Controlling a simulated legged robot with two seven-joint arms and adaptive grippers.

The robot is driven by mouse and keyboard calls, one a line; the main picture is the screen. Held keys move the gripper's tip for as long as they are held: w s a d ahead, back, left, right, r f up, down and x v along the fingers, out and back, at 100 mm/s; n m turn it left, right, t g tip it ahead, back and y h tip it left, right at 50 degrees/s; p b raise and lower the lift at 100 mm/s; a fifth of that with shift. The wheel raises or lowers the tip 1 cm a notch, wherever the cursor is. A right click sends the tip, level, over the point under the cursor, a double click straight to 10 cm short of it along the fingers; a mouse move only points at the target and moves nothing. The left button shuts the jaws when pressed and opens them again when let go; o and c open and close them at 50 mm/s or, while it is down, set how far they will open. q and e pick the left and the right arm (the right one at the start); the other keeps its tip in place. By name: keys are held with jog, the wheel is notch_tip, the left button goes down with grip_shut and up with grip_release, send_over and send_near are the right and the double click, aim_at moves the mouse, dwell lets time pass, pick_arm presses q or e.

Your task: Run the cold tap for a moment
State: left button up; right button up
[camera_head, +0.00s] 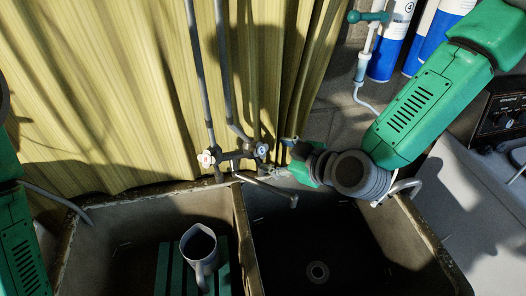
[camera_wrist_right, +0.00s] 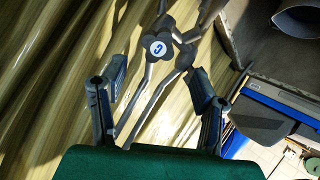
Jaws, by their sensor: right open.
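The cold tap handle (camera_head: 262,149) has a pale cap with a blue mark and sits on the right of the dark mixer above the sink. In the right wrist view this cold tap (camera_wrist_right: 158,48) shows a blue "C", ahead of and between the spread fingers. The hot tap handle (camera_head: 206,160), marked red, is on the left. The spout (camera_head: 270,188) reaches toward the right basin. My right gripper (camera_head: 291,146) is just right of the cold tap; the wrist view shows the right gripper (camera_wrist_right: 160,82) open and empty. My left gripper is out of view.
The double stone sink has a left basin holding a grey jug (camera_head: 199,246) on a green slatted rack (camera_head: 171,270), and a dark right basin (camera_head: 290,245). Vertical pipes (camera_head: 222,75) rise above the mixer. A yellow curtain (camera_head: 105,90) hangs behind. Blue-and-white cylinders (camera_head: 387,55) stand back right.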

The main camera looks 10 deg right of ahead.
aim_at(262, 149)
jog(key=b+x, duration=0.1)
jog(key=x, duration=0.1)
jog(key=b+x, duration=0.1)
jog(key=x, duration=0.2)
jog(key=b+x, duration=0.1)
jog(key=x, duration=0.1)
jog(key=shift+w+d+f, duration=0.2)
jog(key=shift+d+f, duration=0.15)
jog(key=shift+f, duration=0.05)
jog(key=shift+a+r, duration=0.15)
jog(key=shift+r, duration=0.05)
jog(key=c, duration=0.7)
jog(key=shift+r, duration=0.15)
